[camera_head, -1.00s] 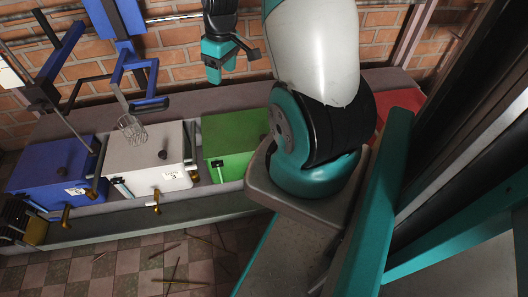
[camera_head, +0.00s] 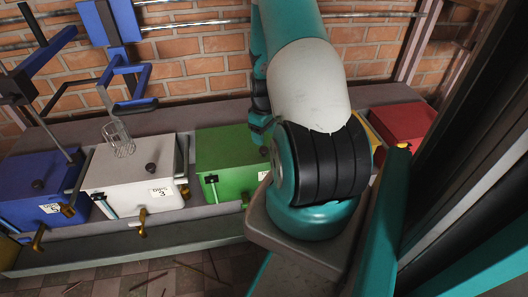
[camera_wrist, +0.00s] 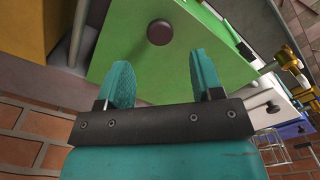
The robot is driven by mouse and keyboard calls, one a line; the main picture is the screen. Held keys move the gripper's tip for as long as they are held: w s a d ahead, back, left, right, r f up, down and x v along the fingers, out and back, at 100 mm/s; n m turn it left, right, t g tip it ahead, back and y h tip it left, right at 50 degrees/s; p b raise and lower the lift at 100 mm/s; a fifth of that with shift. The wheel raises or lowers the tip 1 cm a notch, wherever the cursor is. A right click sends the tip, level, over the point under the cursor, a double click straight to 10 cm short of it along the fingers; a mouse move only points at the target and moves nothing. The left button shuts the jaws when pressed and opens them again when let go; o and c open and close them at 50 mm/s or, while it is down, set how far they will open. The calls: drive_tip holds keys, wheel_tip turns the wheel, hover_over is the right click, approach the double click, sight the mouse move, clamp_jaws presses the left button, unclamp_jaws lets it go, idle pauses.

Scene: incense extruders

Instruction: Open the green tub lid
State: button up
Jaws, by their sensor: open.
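The green tub (camera_head: 229,160) stands on the bench in the head view, right of the white tub, its right part hidden behind my arm. Its flat green lid (camera_wrist: 190,30) fills the upper middle of the wrist view and looks closed. A dark round knob (camera_wrist: 160,32) sits on the lid. My gripper (camera_wrist: 160,62) is open and empty in the wrist view. Its two teal fingers point toward the lid, with the knob beyond and between their tips. I see no contact with the knob. In the head view my gripper is mostly hidden behind my arm.
A red tub (camera_head: 404,122) is at the right. A yellow tub (camera_wrist: 28,28) is beside the green one. A brick wall (camera_head: 205,62) rises behind.

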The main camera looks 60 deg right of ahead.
sight(264, 149)
wheel_tip(264, 149, down, 6)
drive_tip(key=shift+b, duration=1)
